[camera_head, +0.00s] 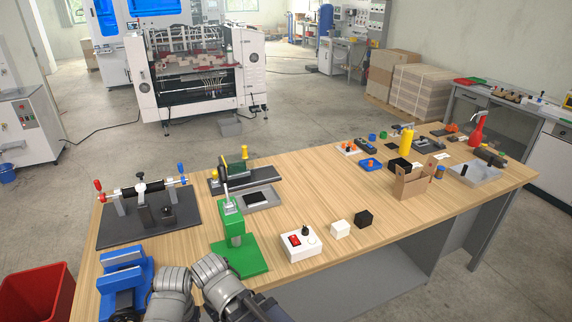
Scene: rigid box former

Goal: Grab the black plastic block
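A small black block (364,218), cube-shaped, sits on the wooden table (300,190) near its front edge, right of a white cube (340,229). Nothing touches or covers it. Grey links of my two arms show at the bottom left of the head view, in front of the table edge and well left of the black block. I can make out no gripper fingers on either arm.
A white switch box (300,245), a green press (236,240) and a blue vise (124,275) stand left of the cubes. An open cardboard box (411,183) stands to the right. The tabletop right of the black block is clear near the front.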

